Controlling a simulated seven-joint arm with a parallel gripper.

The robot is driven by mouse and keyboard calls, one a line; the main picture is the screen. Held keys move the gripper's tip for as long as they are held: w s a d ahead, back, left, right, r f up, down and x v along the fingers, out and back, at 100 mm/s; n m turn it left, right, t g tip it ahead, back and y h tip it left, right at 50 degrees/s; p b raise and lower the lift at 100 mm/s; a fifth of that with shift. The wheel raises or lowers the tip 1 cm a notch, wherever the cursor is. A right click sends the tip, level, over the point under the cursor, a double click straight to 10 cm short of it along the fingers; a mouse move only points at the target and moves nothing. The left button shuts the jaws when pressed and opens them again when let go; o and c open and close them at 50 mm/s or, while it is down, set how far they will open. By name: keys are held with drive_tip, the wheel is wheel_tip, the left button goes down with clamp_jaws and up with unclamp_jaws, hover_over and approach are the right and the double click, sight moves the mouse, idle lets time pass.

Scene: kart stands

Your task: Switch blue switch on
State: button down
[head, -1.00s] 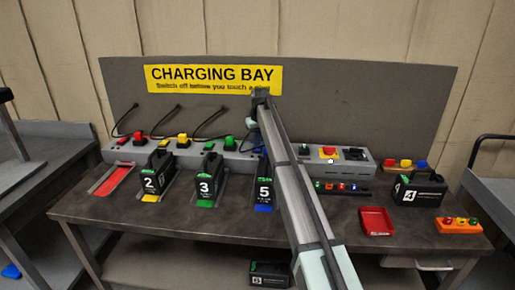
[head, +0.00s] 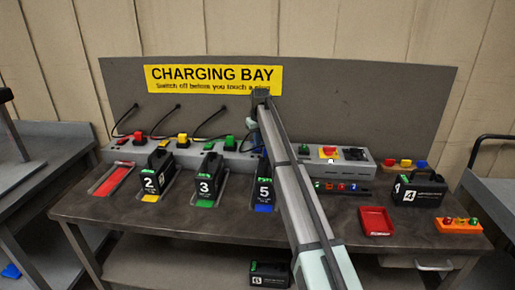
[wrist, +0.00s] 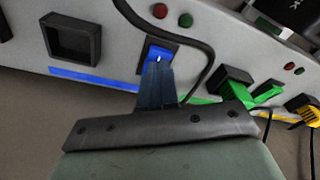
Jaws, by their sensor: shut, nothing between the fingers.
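The blue switch (wrist: 157,53) sits in a dark frame on the grey panel in the wrist view. My gripper (wrist: 157,68) is shut and empty, its fingertips right at the lower edge of the switch. I cannot tell whether they touch it, and they hide part of it. A red light (wrist: 160,10) and a green light (wrist: 186,19) sit just above the switch; neither clearly glows.
A black cable (wrist: 205,50) curves close by the switch. In the head view, battery 5 (head: 265,190) stands on the bench (head: 150,222) below the panel, partly behind my arm.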

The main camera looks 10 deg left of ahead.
sight(257, 148)
drive_tip(key=shift+f, duration=0.8)
idle(0.5)
drive_tip(key=shift+r, duration=3.55)
